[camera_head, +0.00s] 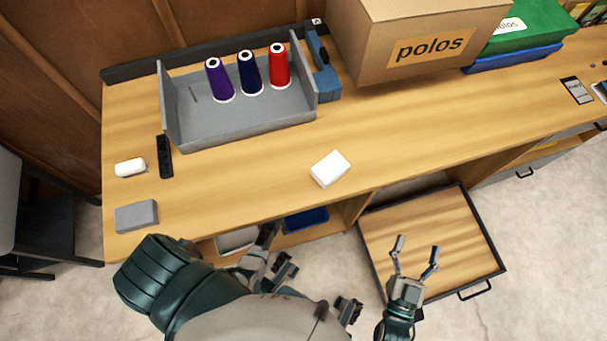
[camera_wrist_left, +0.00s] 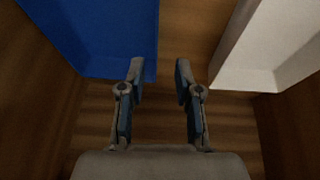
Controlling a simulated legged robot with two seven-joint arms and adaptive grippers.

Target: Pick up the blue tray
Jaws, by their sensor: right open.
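The blue tray (camera_head: 306,219) sits on the shelf under the table, partly hidden by the tabletop. In the left wrist view the blue tray (camera_wrist_left: 95,35) fills the upper left. My left gripper (camera_wrist_left: 160,70) is open and empty; one fingertip overlaps the tray's near right corner in the picture, and the tray's edge shows between the fingertips. I cannot tell whether they touch. In the head view, my left arm reaches to the shelf opening. My right gripper (camera_head: 416,250) is open and empty above the pulled-out wooden drawer (camera_head: 440,226).
A white tray (camera_wrist_left: 265,45) lies across a gap from the blue one; it also shows in the head view (camera_head: 237,241). The tabletop overhangs the shelf. On top are a grey tray (camera_head: 235,126) with three thread cones, a white box (camera_head: 330,168) and a carton (camera_head: 420,45).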

